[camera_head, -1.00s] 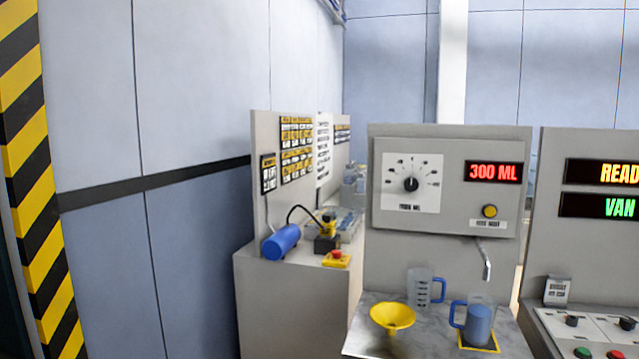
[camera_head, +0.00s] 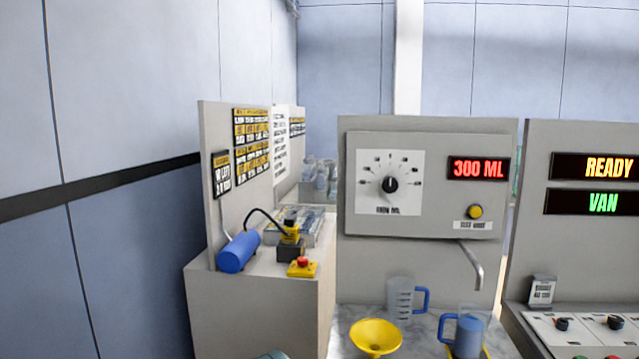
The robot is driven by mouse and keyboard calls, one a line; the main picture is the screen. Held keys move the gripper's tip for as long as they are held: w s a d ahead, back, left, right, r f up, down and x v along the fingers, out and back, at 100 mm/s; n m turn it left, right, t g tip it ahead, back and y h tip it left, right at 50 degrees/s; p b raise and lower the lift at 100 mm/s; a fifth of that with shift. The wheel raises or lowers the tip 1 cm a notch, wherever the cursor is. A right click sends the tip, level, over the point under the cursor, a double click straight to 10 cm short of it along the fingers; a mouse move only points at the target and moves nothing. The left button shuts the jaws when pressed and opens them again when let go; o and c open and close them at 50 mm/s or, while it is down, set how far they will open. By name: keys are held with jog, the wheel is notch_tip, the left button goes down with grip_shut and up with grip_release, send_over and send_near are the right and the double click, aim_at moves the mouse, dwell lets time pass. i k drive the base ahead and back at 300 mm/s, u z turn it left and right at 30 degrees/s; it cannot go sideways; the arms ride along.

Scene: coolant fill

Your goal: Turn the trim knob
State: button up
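The trim knob (camera_head: 390,184) is a small black round knob on a white dial plate (camera_head: 372,200) with tick marks. The plate is on the left of a grey panel box, and the knob's pointer looks roughly upright. To its right a red display (camera_head: 479,168) reads 300 ML, with a yellow round button (camera_head: 474,212) below it.
A metal spout (camera_head: 472,265) sticks out below the panel. On the counter beneath stand a yellow funnel (camera_head: 376,337), a clear jug with blue handle (camera_head: 401,296) and a blue-filled jug (camera_head: 466,334). A side bench (camera_head: 262,300) stands left; a READY/VAN panel (camera_head: 540,140) stands right.

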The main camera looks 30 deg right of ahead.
aim_at(389, 185)
jog(key=z, duration=0.35)
jog(key=i, duration=0.7)
jog(key=z, duration=1.15)
jog(key=i, duration=0.35)
jog(key=z, duration=0.25)
